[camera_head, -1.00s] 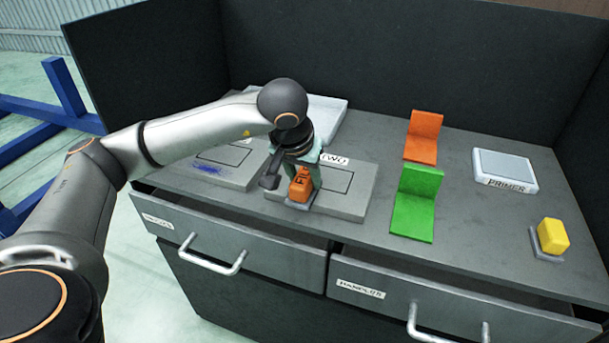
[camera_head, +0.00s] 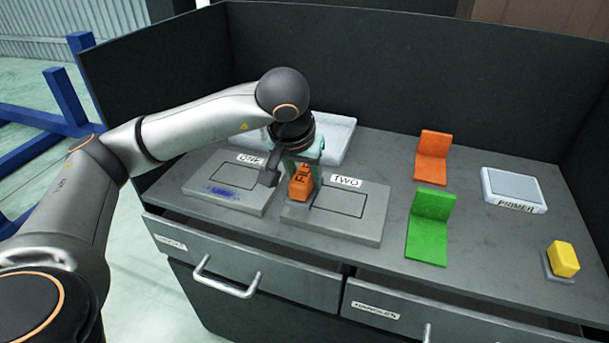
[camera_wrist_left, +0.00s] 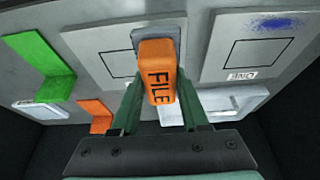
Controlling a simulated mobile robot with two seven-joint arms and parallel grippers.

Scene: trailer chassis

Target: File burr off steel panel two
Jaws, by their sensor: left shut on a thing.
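My left gripper (camera_head: 302,176) is shut on the orange file block (camera_head: 301,184), whose side reads FILE. In the left wrist view the file (camera_wrist_left: 158,78) sits between the two green fingers, with a grey plate at its far end. The file is over the left part of steel panel TWO (camera_head: 362,228); I cannot tell whether it touches the panel. Panel TWO carries a drawn rectangle, and no burr can be made out on its visible part. Panel ONE (camera_head: 215,200), with a blue scribble, lies to its left. My right gripper is not in view.
An orange bracket (camera_head: 432,158) and a green bracket (camera_head: 429,228) stand right of panel TWO. A PRIMER pad (camera_head: 513,189) and a yellow block (camera_head: 562,259) are farther right. A pale tray (camera_head: 337,139) lies behind the panels. Drawers are below; dark walls bound the bench.

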